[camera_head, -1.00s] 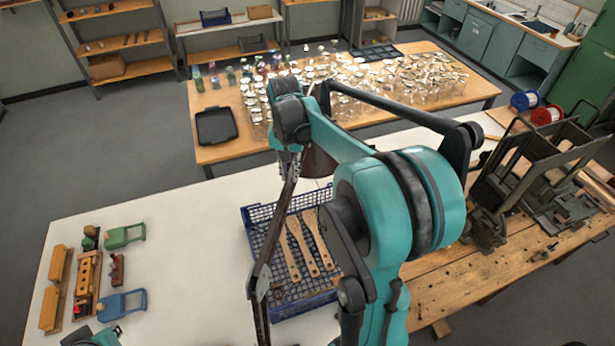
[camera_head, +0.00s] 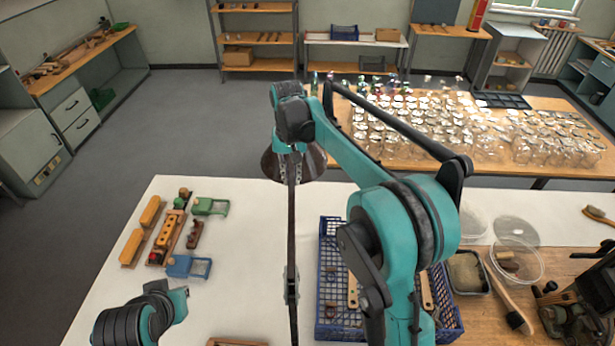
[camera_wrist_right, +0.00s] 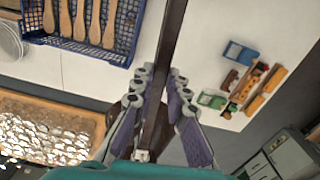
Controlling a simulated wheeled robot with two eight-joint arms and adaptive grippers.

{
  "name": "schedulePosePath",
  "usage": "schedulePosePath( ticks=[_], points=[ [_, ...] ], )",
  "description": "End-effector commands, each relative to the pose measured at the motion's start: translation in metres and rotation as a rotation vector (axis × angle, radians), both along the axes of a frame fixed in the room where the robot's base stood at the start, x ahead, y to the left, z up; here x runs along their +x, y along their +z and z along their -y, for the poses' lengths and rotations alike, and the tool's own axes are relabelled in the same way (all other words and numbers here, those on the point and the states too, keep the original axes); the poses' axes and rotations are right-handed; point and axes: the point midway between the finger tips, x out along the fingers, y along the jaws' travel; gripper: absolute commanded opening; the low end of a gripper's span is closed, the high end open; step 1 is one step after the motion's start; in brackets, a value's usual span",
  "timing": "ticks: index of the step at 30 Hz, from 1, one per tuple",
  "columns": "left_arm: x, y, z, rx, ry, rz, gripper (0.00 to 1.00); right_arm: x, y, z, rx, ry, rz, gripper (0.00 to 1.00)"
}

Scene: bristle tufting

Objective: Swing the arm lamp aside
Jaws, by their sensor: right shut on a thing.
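The arm lamp is a dark brown bar (camera_head: 291,225) with a joint low down and a brown conical shade (camera_head: 318,163) at its upper end. It stands left of the blue crate, over the white table. My right gripper (camera_head: 292,150) is at the upper end of the bar, in front of the shade. In the right wrist view the purple-padded fingers (camera_wrist_right: 162,80) are closed on the dark bar (camera_wrist_right: 168,45) from both sides. Part of the shade is hidden behind the gripper. My left arm shows at the lower left, but its gripper is not visible.
The blue crate (camera_head: 326,275) with wooden brush handles is partly hidden by my right arm. Several wooden and coloured blocks and tools lie left on the white table (camera_head: 240,240). Clear containers and a brush are at right. Glass jars crowd the table behind.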

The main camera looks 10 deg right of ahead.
Motion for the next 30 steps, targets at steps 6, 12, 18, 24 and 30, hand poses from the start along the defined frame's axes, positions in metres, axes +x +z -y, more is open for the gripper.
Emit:
schedulePosePath(
  ticks=[6,12,18,24,30],
  points=[
    [0.0,-0.0001,0.0,0.0,0.0,0.0,0.0,0.0022,0.0008,-0.0069,-0.001,0.019,0.003,0.0],
    [0.0,-0.0001,0.0,0.0,0.0,0.0,0.0,0.0022,0.0009,-0.0068,-0.001,0.019,0.003,0.0],
    [0.0,0.0,0.0,0.0,0.0,0.0,0.0,0.0021,0.0008,-0.0066,0.0,0.018,0.002,0.35],
    [0.0,-0.0001,0.0,0.0,0.0,0.0,0.0,0.0018,0.0005,-0.0067,0.0,0.018,0.001,0.35],
    [0.0,-0.0002,0.0,0.0,0.0,0.0,0.0,0.0018,0.01,-0.0068,0.0,0.018,0.001,0.35]
  ],
)
